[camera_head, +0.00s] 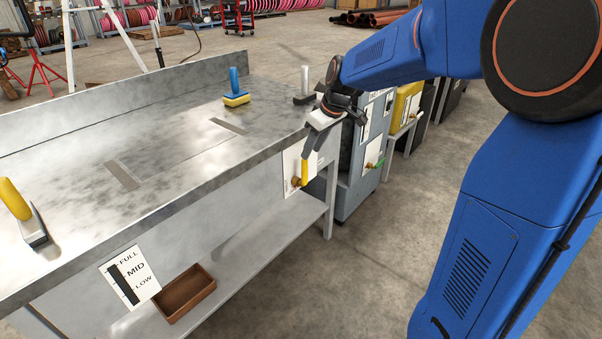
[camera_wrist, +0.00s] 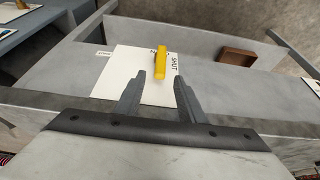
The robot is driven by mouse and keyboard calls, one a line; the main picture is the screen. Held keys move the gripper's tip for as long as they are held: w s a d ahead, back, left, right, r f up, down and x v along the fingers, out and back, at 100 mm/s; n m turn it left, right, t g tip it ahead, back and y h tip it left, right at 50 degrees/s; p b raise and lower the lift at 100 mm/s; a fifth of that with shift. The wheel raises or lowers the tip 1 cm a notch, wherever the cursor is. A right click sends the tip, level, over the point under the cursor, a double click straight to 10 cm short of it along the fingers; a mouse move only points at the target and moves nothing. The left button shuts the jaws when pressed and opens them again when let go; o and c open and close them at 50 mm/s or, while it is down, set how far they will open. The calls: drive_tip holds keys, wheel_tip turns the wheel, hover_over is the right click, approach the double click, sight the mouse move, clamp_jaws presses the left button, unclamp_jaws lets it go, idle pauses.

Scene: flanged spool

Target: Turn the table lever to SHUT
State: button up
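The yellow table lever (camera_head: 305,172) stands roughly upright on a white plate (camera_head: 291,163) on the workbench's front side, near its right end. In the wrist view the lever (camera_wrist: 161,57) shows in front of the plate (camera_wrist: 125,75). The word SHUT is printed on the plate just right of the lever, and a smaller label is at the plate's left edge. My gripper (camera_wrist: 160,76) is open, its two dark fingers apart. The lever appears in line with the gap, just beyond the fingertips; contact cannot be told. In the head view my gripper (camera_head: 309,152) is just above the lever.
The metal workbench (camera_head: 180,120) has a raised back edge and a lower shelf with a brown tray (camera_head: 184,293). A blue-handled tool (camera_head: 235,88) and a yellow-handled tool (camera_head: 22,212) are on top. A grey cabinet (camera_head: 352,165) stands close to the right. Floor in front is clear.

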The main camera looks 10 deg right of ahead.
drive_tip(key=x, duration=1.2)
drive_tip(key=shift+f, duration=0.3)
clamp_jaws()
